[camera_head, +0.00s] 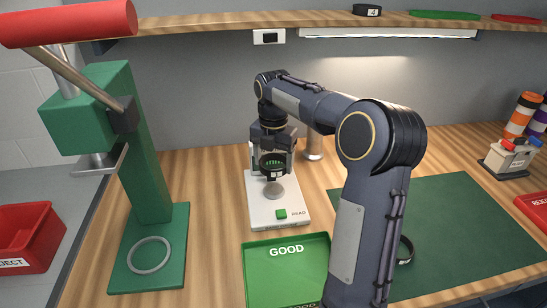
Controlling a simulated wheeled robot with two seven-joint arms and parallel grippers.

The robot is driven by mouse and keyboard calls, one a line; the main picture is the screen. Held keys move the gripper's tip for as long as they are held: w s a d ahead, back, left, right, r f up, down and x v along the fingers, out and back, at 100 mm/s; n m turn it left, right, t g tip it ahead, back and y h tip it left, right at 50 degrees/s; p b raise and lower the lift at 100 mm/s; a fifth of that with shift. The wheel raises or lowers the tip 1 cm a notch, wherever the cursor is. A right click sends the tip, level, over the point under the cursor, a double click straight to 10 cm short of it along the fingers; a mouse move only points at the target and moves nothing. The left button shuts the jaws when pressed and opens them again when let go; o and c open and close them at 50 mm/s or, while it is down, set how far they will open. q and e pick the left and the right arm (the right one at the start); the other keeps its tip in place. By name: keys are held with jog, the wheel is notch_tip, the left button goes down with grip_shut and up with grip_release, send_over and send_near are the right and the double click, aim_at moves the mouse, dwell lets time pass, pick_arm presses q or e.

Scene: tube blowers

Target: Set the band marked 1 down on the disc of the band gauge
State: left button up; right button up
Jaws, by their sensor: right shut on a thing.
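The band gauge (259,212) is a white device in the middle of the table, with a green READ button and a small grey disc (274,190). My right gripper (272,154) points down over it, shut on a dark band (272,173). The band is just above the disc; I cannot tell whether they touch. A small white label shows on the band's front, its number too small to read. The fingers partly hide the band, and the gripper hides the upper part of the gauge. My left gripper is not in view.
My right arm covers part of the green mat (460,225), where another dark band (405,250) lies. A green GOOD tray (286,272) is in front of the gauge. A green press (148,190) stands left, a red bin (30,238) beyond it. A shelf (220,22) runs above.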

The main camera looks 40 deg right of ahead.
aim_at(274, 189)
dwell(0.3)
jog(key=shift+f+b, duration=0.7)
jog(key=shift+f, duration=1.6)
jog(key=shift+f+b, duration=1)
jog(key=shift+f, duration=1.15)
jog(key=o, duration=1.1)
jog(key=shift+c, duration=0.2)
